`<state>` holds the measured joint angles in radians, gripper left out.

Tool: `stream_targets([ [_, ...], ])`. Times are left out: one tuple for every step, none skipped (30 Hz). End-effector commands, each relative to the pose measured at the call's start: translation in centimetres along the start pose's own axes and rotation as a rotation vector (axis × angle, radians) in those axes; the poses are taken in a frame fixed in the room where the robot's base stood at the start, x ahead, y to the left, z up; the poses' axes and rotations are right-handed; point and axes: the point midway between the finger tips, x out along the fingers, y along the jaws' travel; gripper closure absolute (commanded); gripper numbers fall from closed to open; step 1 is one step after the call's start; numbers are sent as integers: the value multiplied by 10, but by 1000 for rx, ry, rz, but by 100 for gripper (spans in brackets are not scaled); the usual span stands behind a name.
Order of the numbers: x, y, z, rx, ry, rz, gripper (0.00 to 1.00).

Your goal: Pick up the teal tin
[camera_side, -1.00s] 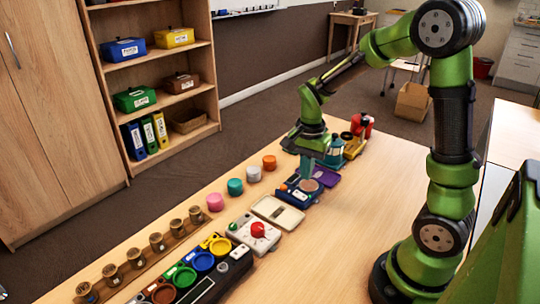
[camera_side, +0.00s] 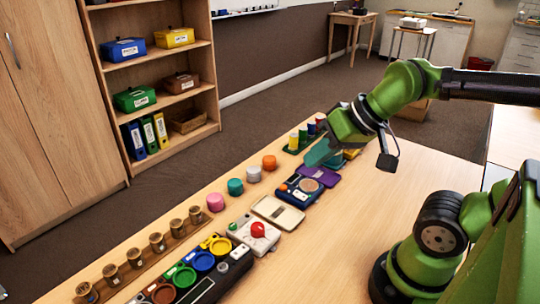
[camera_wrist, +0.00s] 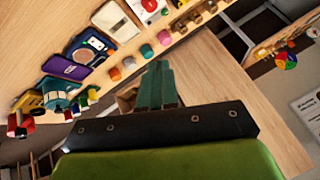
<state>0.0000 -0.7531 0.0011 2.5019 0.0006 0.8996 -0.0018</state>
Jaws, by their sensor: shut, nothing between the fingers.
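The teal tin (camera_side: 235,187) stands upright on the table in the side view, in a row between a pink tin (camera_side: 215,202) and a pale grey tin (camera_side: 253,174). In the wrist view the teal tin (camera_wrist: 147,51) shows beyond my fingers. My gripper (camera_side: 310,160) is tilted over the far part of the table, up and right of the tin in the side view and apart from it. Its teal-green fingers (camera_wrist: 158,68) are shut with nothing between them.
An orange tin (camera_side: 269,162) ends the row. A navy device (camera_side: 298,190), a purple tray (camera_side: 325,173) and a cream case (camera_side: 278,213) lie right of the tins. Coloured cups stand behind my gripper. The table's right side is clear.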

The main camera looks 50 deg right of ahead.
Motion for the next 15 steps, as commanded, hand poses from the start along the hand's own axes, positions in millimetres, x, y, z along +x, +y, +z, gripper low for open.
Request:
stream_targets([
  [0, 0, 0, 0, -1, 0, 100],
  [0, 0, 0, 1, -1, 0, 100],
  [0, 0, 0, 1, -1, 0, 100],
  [0, 0, 0, 1, -1, 0, 100],
  [0, 0, 0, 1, -1, 0, 100],
  [0, 0, 0, 2, -1, 0, 100],
  [0, 0, 0, 2, -1, 1, 100],
  [0, 0, 0, 2, -1, 0, 100],
  [0, 0, 0, 2, -1, 1, 100],
  [0, 0, 0, 2, -1, 1, 97],
  [0, 0, 0, 2, -1, 1, 92],
  [0, 0, 0, 2, -1, 1, 86],
  [0, 0, 0, 2, -1, 1, 82],
  [0, 0, 0, 3, -1, 1, 77],
  [0, 0, 0, 3, -1, 1, 71],
])
